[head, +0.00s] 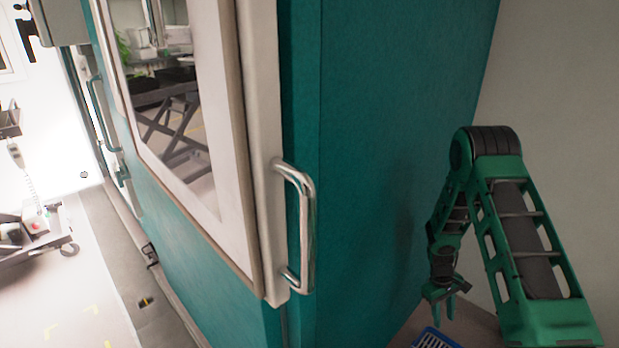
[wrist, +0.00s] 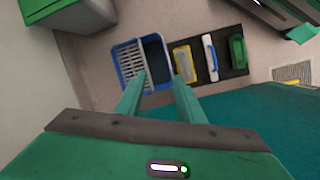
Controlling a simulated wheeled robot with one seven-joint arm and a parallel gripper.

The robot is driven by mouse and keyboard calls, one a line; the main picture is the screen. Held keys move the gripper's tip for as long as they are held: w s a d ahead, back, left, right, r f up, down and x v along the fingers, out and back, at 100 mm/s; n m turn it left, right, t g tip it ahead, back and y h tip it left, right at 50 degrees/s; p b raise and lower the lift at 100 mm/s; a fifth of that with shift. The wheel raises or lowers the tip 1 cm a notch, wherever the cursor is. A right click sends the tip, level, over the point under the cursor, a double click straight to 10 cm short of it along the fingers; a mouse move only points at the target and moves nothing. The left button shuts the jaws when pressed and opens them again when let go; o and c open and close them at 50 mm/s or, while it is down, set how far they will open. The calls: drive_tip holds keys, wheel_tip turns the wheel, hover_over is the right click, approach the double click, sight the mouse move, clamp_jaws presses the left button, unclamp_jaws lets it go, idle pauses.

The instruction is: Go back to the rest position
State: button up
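My gripper (head: 441,314) hangs at the end of my green arm on the right of the head view, beside the teal chamber wall. Its fingers point down. In the wrist view my gripper (wrist: 160,77) shows two green fingers held apart with nothing between them. Below the fingers is a blue basket (wrist: 118,62) with a light slatted part in it. Only a corner of the blue basket shows at the bottom of the head view.
A teal chamber (head: 385,130) with a windowed door (head: 245,150) and a metal handle (head: 309,230) fills the middle. A dark mat (wrist: 225,35) beside the basket bears yellow, white-blue and green items. A cart (head: 40,235) stands far left; floor there is partly open.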

drive_tip(key=s+d+r+m, duration=0.15)
drive_tip(key=s+r, duration=0.25)
drive_tip(key=r, duration=0.6)
drive_tip(key=s+r+m, duration=0.2)
drive_tip(key=s+r, duration=0.2)
drive_tip(key=r, duration=0.6)
drive_tip(key=s+d+r+m, duration=0.1)
drive_tip(key=s+r+m, duration=0.15)
drive_tip(key=r, duration=0.75)
drive_tip(key=s+a+r+m+y, duration=0.1)
drive_tip(key=s+r, duration=0.3)
drive_tip(key=s, duration=0.4)
drive_tip(key=s+a+r+m+t+y, duration=0.1)
drive_tip(key=s+r, duration=0.3)
drive_tip(key=s, duration=0.4)
drive_tip(key=s+a+r+m+t, duration=0.1)
drive_tip(key=s+a+r+m, duration=0.1)
drive_tip(key=s, duration=0.6)
drive_tip(key=shift+a+r+y, duration=0.4)
drive_tip(key=shift+a+r, duration=0.45)
drive_tip(key=shift+r, duration=0.15)
